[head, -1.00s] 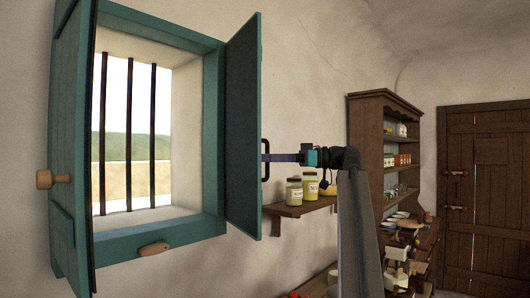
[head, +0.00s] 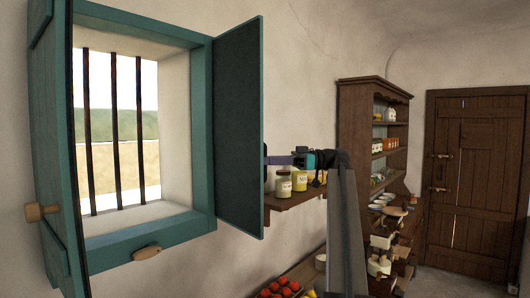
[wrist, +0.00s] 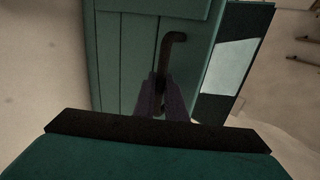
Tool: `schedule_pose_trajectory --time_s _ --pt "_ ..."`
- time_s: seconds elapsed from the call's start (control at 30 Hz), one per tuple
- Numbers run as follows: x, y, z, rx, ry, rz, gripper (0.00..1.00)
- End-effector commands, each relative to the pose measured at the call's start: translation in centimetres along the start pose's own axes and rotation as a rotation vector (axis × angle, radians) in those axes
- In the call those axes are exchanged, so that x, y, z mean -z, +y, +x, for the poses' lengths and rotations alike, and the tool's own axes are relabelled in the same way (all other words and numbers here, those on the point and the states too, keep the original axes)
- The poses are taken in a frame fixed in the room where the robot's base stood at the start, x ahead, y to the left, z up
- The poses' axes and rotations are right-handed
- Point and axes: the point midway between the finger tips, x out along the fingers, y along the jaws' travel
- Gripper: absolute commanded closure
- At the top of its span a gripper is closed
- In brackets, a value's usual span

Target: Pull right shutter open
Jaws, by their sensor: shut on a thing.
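The right shutter (head: 240,125) is a dark teal panel standing open from the right side of the teal window frame (head: 203,130). In the wrist view the right shutter (wrist: 125,60) shows its planked face with a dark bar handle (wrist: 174,38). My gripper (wrist: 160,90) is shut on this handle; its purple fingers are around the lower part of the bar. In the head view my gripper (head: 275,160) reaches the shutter's far side from the right, and the shutter hides most of the handle. The left shutter (head: 45,140) also stands open, with a wooden knob.
A wall shelf (head: 290,203) with jars (head: 284,183) is just behind and below my gripper. A crate of red fruit (head: 285,287) is below it. A wooden dresser (head: 360,130) and a plank door (head: 475,180) stand to the right. Dark bars (head: 116,130) cross the window opening.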

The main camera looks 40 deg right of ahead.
Motion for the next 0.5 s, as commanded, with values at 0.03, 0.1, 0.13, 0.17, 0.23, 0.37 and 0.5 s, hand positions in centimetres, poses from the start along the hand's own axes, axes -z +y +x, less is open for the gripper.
schedule_pose_trajectory --time_s 0.03,0.1,0.13,0.17,0.23,0.37,0.5 --pt "0.92 0.37 0.05 0.004 0.007 0.001 1.0" --pt "0.87 0.52 -0.09 0.014 0.007 0.0 1.0" --pt "0.83 0.58 -0.14 0.019 0.007 0.001 1.0" --pt "0.79 0.64 -0.2 0.023 0.007 0.001 1.0" --pt "0.74 0.76 -0.3 0.03 0.007 0.001 1.0" --pt "0.66 0.89 -0.42 0.042 0.007 0.0 1.0" --pt "0.51 0.97 -0.49 0.05 0.006 -0.001 1.0"
